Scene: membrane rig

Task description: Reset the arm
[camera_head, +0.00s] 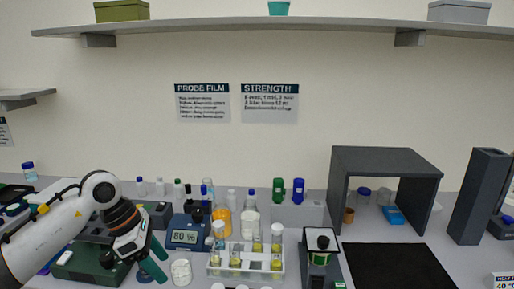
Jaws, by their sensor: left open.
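My left arm comes in from the left edge in the head view. My left gripper (153,262), with green fingers, points down and right in front of the bench devices. Its fingers are apart and I see nothing between them. It is left of a small white-topped jar (181,271) and near a dark green box device (90,264). The arm hides part of the bench behind it. My right gripper is not in the view.
A clear rack (246,262) with several yellow-filled vials stands at centre. A display device (185,236) reads 80 %. A black-topped instrument (321,256), black mat (400,266) and grey open-fronted shelter (386,160) are to the right. A shelf (270,24) runs above.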

